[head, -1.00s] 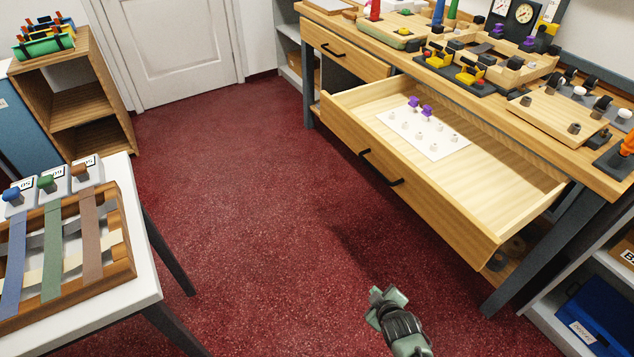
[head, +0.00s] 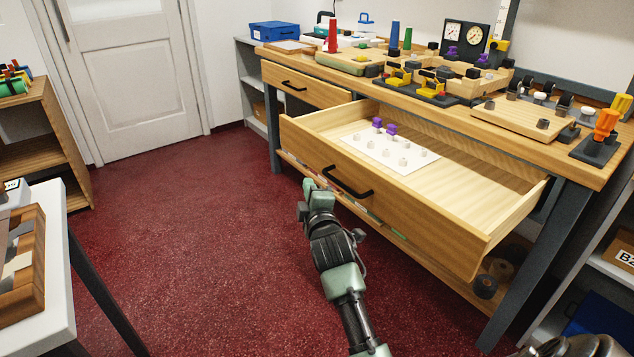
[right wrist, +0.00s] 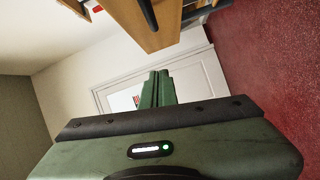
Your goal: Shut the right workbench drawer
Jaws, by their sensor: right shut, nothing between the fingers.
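The right workbench drawer (head: 440,218) is pulled far out, with its inside showing. Its black handle (head: 348,182) is on the wooden front. The drawer holds a white sheet (head: 372,155) with several small pale knobs and two purple pieces (head: 384,125). My right gripper (head: 309,188) is shut and empty, in front of the drawer front and left of the handle in the head view; I cannot tell whether it touches. In the right wrist view the closed fingers (right wrist: 158,86) point toward the door, with a wooden front and dark handle (right wrist: 148,12) above. My left gripper is out of view.
The left workbench drawer (head: 300,85) is shut. The workbench top (head: 420,100) carries several boards and fixtures. A white table (head: 60,255) is at the left, a wooden shelf (head: 40,150) behind it. Red floor (head: 190,210) is clear between them and the bench.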

